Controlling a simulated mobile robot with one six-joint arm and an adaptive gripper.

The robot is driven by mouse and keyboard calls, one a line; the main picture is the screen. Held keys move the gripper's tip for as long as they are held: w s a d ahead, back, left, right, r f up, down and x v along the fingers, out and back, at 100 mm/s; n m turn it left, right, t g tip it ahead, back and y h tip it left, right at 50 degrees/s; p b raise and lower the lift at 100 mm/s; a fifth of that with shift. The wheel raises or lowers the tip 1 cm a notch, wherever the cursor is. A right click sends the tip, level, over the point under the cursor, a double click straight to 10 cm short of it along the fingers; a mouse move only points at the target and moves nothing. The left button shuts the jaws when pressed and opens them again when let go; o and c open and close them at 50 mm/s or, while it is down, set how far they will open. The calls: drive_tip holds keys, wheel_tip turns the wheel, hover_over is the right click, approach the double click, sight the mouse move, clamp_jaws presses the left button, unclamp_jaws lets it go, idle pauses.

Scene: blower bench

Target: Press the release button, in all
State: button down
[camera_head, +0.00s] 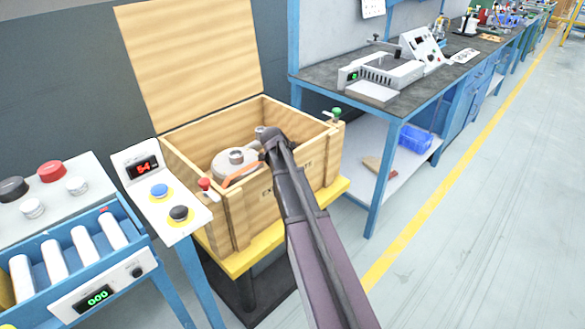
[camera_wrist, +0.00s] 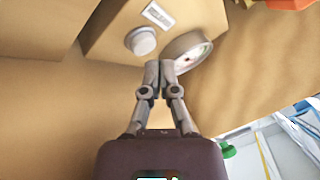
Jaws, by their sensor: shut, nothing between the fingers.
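My gripper (camera_wrist: 160,68) is shut and empty. In the wrist view its fingertips are just below a round white button-like part (camera_wrist: 141,41) and beside a round grey dial-like part (camera_wrist: 187,50); I cannot tell whether they touch. No label marks any part as the release button. In the head view my gripper (camera_head: 271,139) is over the open wooden crate (camera_head: 292,185). A grey round device (camera_head: 232,160) with an orange handle sits inside the crate, partly hidden by the crate's front wall and my arm.
The crate's lid (camera_head: 190,60) stands open behind. A workbench (camera_head: 440,75) is at right; the floor beyond is clear.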

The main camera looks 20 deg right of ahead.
drive_tip(key=shift+f, duration=0.15)
idle(0.5)
drive_tip(key=shift+w+f+b, duration=0.15)
drive_tip(key=shift+f+b, duration=0.15)
drive_tip(key=shift+b, duration=0.1)
drive_tip(key=shift+f+b, duration=0.35)
drive_tip(key=shift+b, duration=0.05)
idle(0.9)
drive_tip(key=shift+r, duration=0.1)
drive_tip(key=shift+r+p, duration=0.7)
drive_tip(key=shift+p, duration=0.15)
drive_tip(key=shift+r, duration=0.15)
drive_tip(key=shift+r+p, duration=2.4)
drive_tip(key=shift+p, duration=0.1)
drive_tip(key=shift+w, duration=0.1)
